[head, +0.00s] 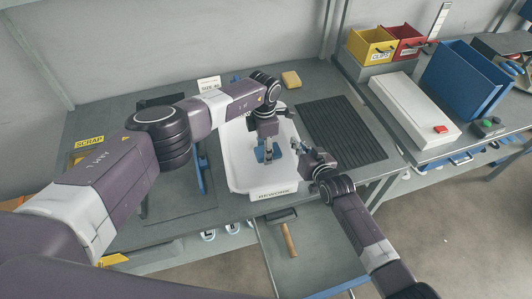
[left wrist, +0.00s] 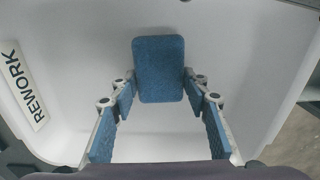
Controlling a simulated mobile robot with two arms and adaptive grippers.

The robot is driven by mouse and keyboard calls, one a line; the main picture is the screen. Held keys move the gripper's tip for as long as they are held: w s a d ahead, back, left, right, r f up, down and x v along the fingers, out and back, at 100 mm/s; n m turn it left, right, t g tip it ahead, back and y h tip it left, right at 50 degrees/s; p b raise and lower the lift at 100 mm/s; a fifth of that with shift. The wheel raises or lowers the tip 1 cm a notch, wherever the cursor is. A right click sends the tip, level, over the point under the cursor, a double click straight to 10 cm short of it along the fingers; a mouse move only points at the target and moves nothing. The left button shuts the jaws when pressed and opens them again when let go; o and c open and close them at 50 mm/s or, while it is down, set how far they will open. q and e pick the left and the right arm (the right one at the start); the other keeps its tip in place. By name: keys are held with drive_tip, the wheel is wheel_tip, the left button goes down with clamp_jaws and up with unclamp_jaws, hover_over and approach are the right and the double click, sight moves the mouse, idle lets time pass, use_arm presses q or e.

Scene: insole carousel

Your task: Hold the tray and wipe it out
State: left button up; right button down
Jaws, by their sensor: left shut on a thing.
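The white tray (head: 240,172) with a REWORK label lies on the bench; its pale floor and wall fill the left wrist view (left wrist: 235,60). My left gripper (head: 266,151) is down inside the tray, shut on a blue sponge (left wrist: 159,70). In the left wrist view the sponge sits between the blue-padded fingertips (left wrist: 159,88). In the head view gripper and arm partly cover it. My right gripper (head: 303,153) is at the tray's right rim. Its fingers are too small to tell whether they grip the rim.
A yellow block (head: 291,79) lies behind the tray. A dark ribbed mat (head: 342,130) is to its right. An open drawer (head: 318,255) holding a wooden-handled tool (head: 289,240) juts out below the front edge. Yellow and red bins (head: 371,47) stand back right.

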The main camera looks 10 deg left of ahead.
use_arm(q)
drive_tip(key=shift+r, duration=0.1)
drive_tip(key=shift+r, duration=3.45)
drive_tip(key=shift+w+a+f, duration=0.2)
drive_tip(key=shift+w+f, duration=0.3)
drive_tip(key=shift+f, duration=0.05)
drive_tip(key=shift+w+a+f, duration=0.2)
drive_tip(key=shift+w+f, duration=0.25)
drive_tip(key=shift+f, duration=0.05)
drive_tip(key=shift+w+f, duration=0.1)
drive_tip(key=shift+f, duration=1.45)
drive_tip(key=shift+s+d, duration=0.3)
drive_tip(key=shift+s, duration=0.5)
drive_tip(key=shift+s+d, duration=0.35)
drive_tip(key=shift+s, duration=0.4)
drive_tip(key=shift+s+d, duration=0.3)
drive_tip(key=shift+s, duration=0.5)
drive_tip(key=shift+f, duration=0.1)
drive_tip(key=shift+f, duration=0.25)
